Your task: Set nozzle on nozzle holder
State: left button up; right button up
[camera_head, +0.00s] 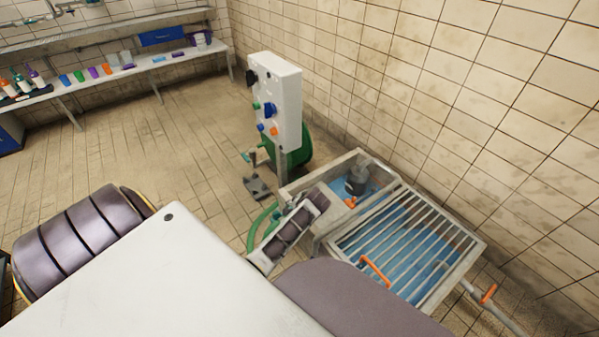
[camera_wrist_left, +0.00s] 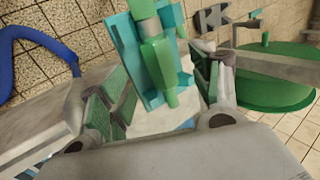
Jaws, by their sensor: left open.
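In the left wrist view, a green cylindrical nozzle (camera_wrist_left: 159,62) stands near upright against a teal bracket, which looks like the nozzle holder (camera_wrist_left: 126,55). The nozzle overlaps the bracket's face; I cannot tell whether it is fully seated. My left gripper (camera_wrist_left: 163,82) is open, with one green-padded finger on each side of the nozzle and visible gaps between. In the head view, the nozzle and my left gripper's fingers cannot be made out. My right gripper is not in view.
A white control box (camera_head: 278,97) stands on a post before a green hose reel (camera_head: 297,150), also in the wrist view (camera_wrist_left: 268,92). A basin with a metal grate (camera_head: 405,240) is at right. A blue hose (camera_wrist_left: 35,35) curves at left. Tiled floor at left is clear.

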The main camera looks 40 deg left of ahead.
pick_arm(q)
jog(key=shift+v, duration=2.35)
